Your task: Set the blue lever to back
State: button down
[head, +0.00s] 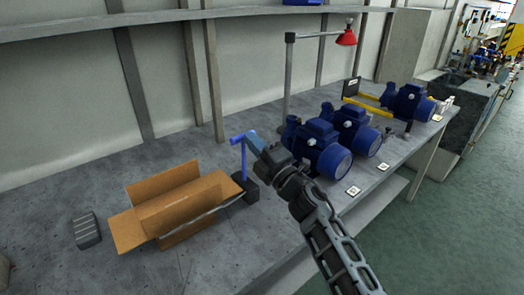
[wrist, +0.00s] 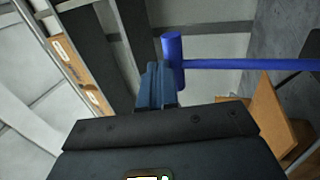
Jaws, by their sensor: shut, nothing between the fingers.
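The blue lever (head: 243,162) stands up from a dark base block (head: 246,192) on the bench, to the right of the cardboard box. It has a short crosswise handle at its top. In the wrist view the handle end (wrist: 172,48) is close by, and the lever's bar runs off to the right. My gripper (head: 257,143) is at the top of the lever, on its right side. In the wrist view my gripper (wrist: 154,84) is shut with nothing between its fingers. Its fingertips are beside the handle; I cannot tell if they touch it.
An open cardboard box (head: 180,205) lies just left of the lever. Blue pumps (head: 325,150) stand to the right, beyond my arm. A grey block (head: 86,230) lies at the left.

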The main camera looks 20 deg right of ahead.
jog(key=w+a+b, duration=0.2)
jog(key=w+b, duration=0.4)
jog(key=w, duration=0.2)
jog(key=shift+w+a, duration=0.3)
jog(key=shift+a, duration=0.1)
